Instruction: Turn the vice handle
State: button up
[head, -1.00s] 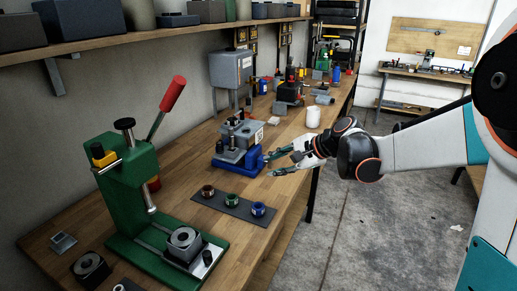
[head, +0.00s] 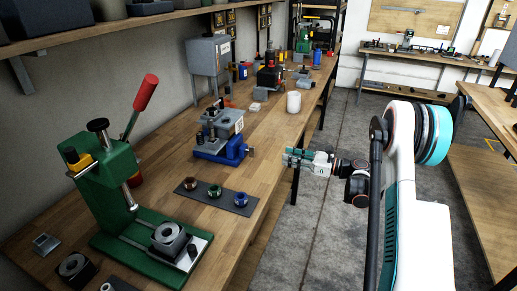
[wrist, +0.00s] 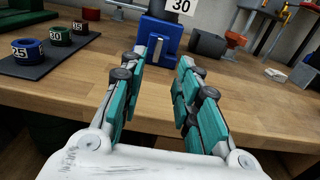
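The vice (head: 207,150) has a blue body and grey blocks on top, and stands on the wooden bench. In the wrist view its blue front (wrist: 153,50) is straight ahead, below a white label reading 30. A thin silver bar, which looks like the vice handle (wrist: 161,38), stands nearly upright against that front. In the head view I cannot make out the handle clearly. My gripper (head: 289,157) is to the right of the vice, at the bench's front edge and apart from it. In the wrist view its teal fingers (wrist: 167,62) are spread with nothing between them.
A dark strip (head: 220,197) with three coloured rings lies in front of the vice. A green press (head: 105,190) with a red lever stands at the left. A white cylinder (head: 293,102) stands behind to the right. Bare bench top lies between vice and gripper.

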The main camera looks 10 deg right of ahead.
aim_at(252, 152)
jog(key=b+x, duration=0.3)
jog(key=x, duration=1)
jog(key=shift+w+a, duration=0.25)
jog(key=shift+a, duration=0.05)
jog(key=shift+c, duration=0.2)
grip_shut()
